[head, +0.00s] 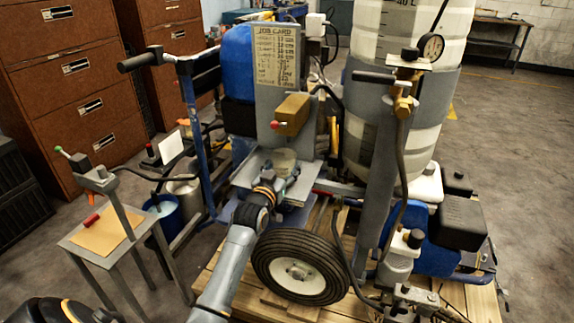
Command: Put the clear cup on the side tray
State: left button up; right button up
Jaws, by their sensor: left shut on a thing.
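A clear, greyish cup (284,160) is at the shelf under the brass-coloured block on the machine. My left gripper (277,174) reaches up to it from the front and is shut on it. The fingers are small and partly hidden, and I cannot tell whether the cup touches the grey shelf (302,187) below it. A small grey side tray (72,238) on legs stands at the left, with a tan sheet (107,232) and a red cylinder (91,220) on it. My right gripper is not in view.
A job card (276,55) hangs above the cup.

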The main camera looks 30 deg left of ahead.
pick_arm(q)
jog(key=w, duration=0.2)
jog(key=w+f, duration=0.1)
jog(key=shift+a, duration=0.4)
jog(key=shift+w+f, duration=0.1)
jog(key=shift+f, duration=0.15)
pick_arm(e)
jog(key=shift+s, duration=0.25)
pick_arm(q)
jog(key=o, duration=1.1)
jog(key=shift+f, duration=0.15)
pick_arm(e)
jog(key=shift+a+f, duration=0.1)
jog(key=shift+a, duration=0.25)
